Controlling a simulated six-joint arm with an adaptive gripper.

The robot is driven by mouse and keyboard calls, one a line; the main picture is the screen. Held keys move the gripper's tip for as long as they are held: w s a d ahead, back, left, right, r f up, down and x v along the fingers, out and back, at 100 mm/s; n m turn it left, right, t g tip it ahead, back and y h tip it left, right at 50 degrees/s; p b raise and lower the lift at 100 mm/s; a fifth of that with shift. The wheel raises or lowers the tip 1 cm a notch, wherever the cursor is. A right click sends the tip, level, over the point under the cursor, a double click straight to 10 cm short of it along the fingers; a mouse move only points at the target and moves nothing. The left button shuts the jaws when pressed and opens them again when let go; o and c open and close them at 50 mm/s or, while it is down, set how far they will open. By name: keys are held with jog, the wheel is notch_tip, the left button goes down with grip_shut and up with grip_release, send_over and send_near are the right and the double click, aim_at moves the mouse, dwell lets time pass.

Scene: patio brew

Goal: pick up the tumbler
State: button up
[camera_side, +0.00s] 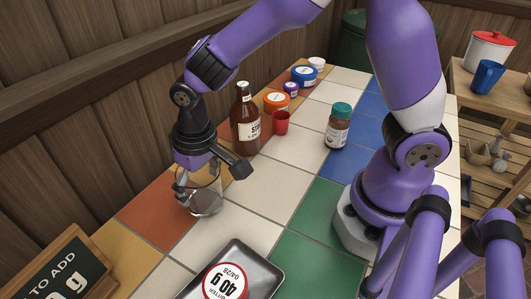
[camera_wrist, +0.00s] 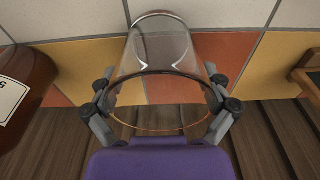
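The tumbler (camera_side: 207,203) is a clear glass on the tiled table, below my gripper in the side view. In the wrist view the tumbler (camera_wrist: 160,60) fills the middle, its wide rim near the camera and its narrower base farther away. My gripper (camera_wrist: 163,92) has its fingers spread wide, one on each side of the glass near the rim. They look very close to the glass or touching it; I cannot tell whether they press on it. In the side view my gripper (camera_side: 203,180) covers the upper part of the tumbler. Its base seems to be at the table surface.
A brown sauce bottle (camera_side: 245,122) stands just behind the tumbler, with a red cup (camera_side: 281,123) and an orange-lidded jar (camera_side: 276,101) beyond. A metal tray (camera_side: 262,268) with a round labelled item (camera_side: 226,284) and a chalkboard sign (camera_side: 60,268) are in front.

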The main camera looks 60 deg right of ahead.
jog(key=shift+c, duration=0.6)
